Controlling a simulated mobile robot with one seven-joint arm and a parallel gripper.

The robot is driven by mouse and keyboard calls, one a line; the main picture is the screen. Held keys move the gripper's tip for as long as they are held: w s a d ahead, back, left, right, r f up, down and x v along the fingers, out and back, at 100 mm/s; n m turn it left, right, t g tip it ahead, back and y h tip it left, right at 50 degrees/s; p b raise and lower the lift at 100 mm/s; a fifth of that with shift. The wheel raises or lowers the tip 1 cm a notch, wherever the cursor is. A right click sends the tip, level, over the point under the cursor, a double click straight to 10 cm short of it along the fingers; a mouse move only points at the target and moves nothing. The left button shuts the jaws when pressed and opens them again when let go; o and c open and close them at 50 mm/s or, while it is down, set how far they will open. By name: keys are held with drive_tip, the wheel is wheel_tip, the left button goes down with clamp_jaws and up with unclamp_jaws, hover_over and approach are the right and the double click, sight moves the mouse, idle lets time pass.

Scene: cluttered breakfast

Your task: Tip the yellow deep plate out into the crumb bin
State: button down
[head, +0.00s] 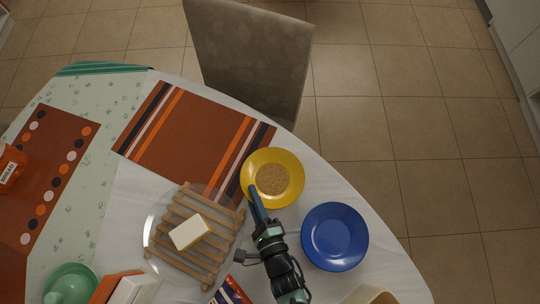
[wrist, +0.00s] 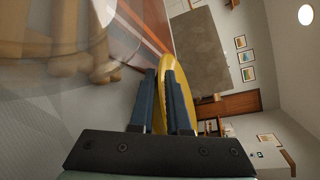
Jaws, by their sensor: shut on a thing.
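The yellow deep plate (head: 287,196) sits near the table's right edge in the head view, with brown crumbs (head: 271,179) in its middle. My gripper (head: 256,199) is shut on the plate's near-left rim. In the wrist view the yellow plate (wrist: 165,68) shows edge-on between the two blue fingers of my gripper (wrist: 165,82). The head view does not make clear whether the plate touches the table or is slightly raised. A cream-coloured container (head: 370,295) is cut off at the bottom edge; I cannot tell whether it is the crumb bin.
A blue plate (head: 335,237) stands close to the right of my gripper. A wooden rack (head: 170,237) with a pale block (head: 190,232) on it lies to the left. A striped orange placemat (head: 185,140) lies behind, and a chair (head: 250,60) stands at the far table edge.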

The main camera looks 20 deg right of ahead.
drive_tip(key=shift+r+p, duration=2.2)
drive_tip(key=shift+r, duration=0.35)
drive_tip(key=c, duration=1.5)
unclamp_jaws()
drive_tip(key=shift+c, duration=0.2)
clamp_jaws()
drive_tip(key=shift+w+r, duration=0.2)
drive_tip(key=shift+r, duration=0.05)
drive_tip(key=w+a+r+h, duration=0.1)
drive_tip(key=w+r, duration=0.3)
drive_tip(key=r, duration=0.6)
drive_tip(key=shift+w+a+r+m, duration=0.2)
drive_tip(key=shift+w+a+m, duration=0.1)
drive_tip(key=shift+m, duration=0.1)
